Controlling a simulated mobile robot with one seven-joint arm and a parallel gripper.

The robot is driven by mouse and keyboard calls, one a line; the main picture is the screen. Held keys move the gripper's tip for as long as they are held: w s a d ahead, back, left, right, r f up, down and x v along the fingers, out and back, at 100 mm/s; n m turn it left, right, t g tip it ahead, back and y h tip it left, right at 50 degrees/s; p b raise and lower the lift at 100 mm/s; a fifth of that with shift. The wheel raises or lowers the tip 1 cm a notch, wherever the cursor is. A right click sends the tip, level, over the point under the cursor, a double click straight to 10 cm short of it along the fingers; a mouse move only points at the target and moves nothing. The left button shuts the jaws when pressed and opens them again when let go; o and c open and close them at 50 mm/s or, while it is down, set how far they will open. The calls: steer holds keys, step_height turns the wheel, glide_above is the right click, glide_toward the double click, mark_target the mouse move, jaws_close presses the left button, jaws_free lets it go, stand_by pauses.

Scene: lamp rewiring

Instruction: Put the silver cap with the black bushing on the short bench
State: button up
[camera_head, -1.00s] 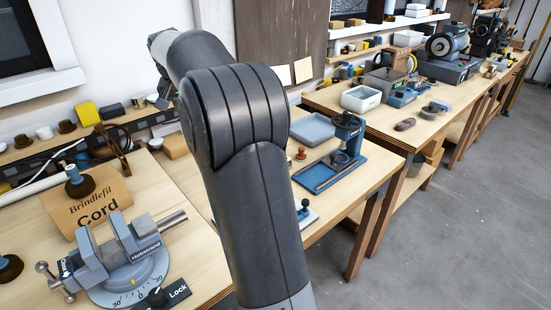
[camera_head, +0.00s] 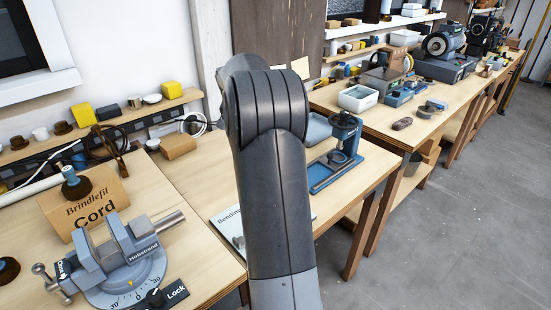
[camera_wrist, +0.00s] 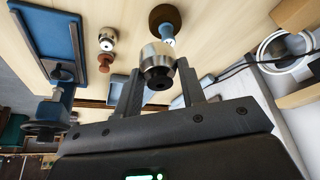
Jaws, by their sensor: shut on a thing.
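The silver cap with the black bushing (camera_wrist: 156,58) is in the wrist view, between my fingertips. My gripper (camera_wrist: 158,82) is shut on it, and the black bushing faces the camera. A pale wooden bench top (camera_wrist: 215,25) lies beyond the cap; I cannot tell the gap between them. In the head view my arm hides the gripper and the cap. A bench section (camera_head: 195,170) with a blue press shows behind my arm; I cannot tell for sure whether it is the short bench.
The wrist view shows a brown-and-blue piece (camera_wrist: 166,20), a small white-and-brown part (camera_wrist: 107,38), a red-brown knob (camera_wrist: 104,62) and a cable coil (camera_wrist: 285,48). The head view shows a vise (camera_head: 125,260), a Cord box (camera_head: 85,205) and the blue press (camera_head: 340,155).

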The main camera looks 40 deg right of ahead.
step_height(320, 180, down, 5)
glide_above(219, 168)
steer(key=s+a, duration=0.1)
step_height(219, 168, down, 7)
steer(key=shift+a+r, duration=0.1)
steer(key=shift+f, duration=2.05)
steer(key=shift+f, duration=0.1)
steer(key=o, duration=1)
steer(key=shift+o, duration=0.3)
